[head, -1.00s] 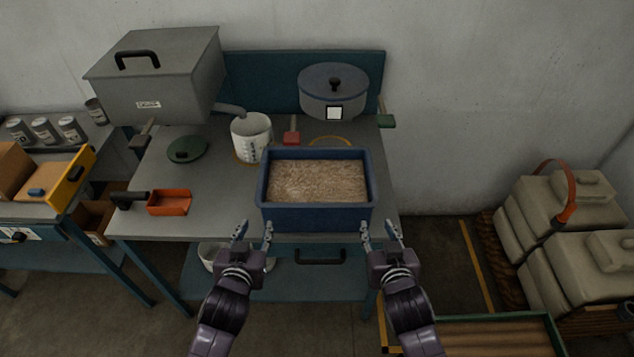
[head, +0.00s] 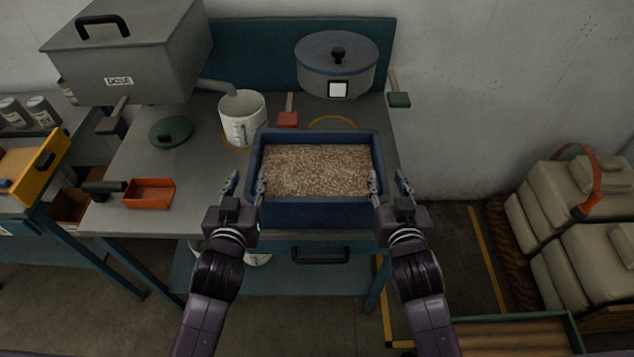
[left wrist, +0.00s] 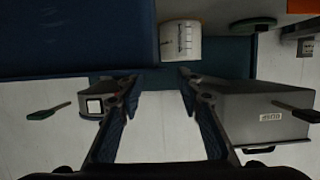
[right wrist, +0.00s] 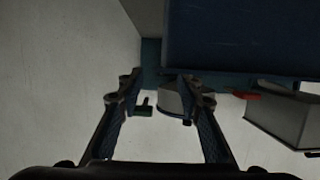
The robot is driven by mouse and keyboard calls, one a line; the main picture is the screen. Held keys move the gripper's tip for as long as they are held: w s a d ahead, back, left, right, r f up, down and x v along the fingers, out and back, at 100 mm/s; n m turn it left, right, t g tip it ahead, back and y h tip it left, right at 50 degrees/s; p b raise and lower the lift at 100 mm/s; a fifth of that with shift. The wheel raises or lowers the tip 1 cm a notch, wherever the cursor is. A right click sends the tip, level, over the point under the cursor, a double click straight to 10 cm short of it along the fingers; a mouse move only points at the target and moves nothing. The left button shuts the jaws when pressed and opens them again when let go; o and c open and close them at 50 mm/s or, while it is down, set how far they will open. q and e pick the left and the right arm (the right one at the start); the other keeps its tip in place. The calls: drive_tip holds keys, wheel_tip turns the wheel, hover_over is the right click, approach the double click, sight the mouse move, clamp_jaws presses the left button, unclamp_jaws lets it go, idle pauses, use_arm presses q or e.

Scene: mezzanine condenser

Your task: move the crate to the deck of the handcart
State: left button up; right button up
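The crate (head: 320,211) is a blue open box filled with tan grain, standing level at the front of the grey worktable (head: 190,205). My left gripper (head: 246,186) is open at the crate's near left corner. My right gripper (head: 388,185) is open at its near right corner. In the head view each inner finger overlaps the crate's edge and each outer finger is outside; contact cannot be told. The crate's wall also shows in the left wrist view (left wrist: 75,35) and right wrist view (right wrist: 240,35). A low green-rimmed deck (head: 572,333), apparently the handcart, is partly visible at bottom right.
A measuring jug (head: 242,118), a lidded pot (head: 336,68) and a grey hopper (head: 130,55) stand behind the crate. An orange scoop (head: 150,193) lies left. Stacked sacks (head: 570,230) stand at right. Floor beside the table is partly clear.

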sight(251, 167)
use_arm(q)
drive_tip(key=shift+w, duration=0.1)
use_arm(e)
drive_tip(key=shift+w, duration=0.1)
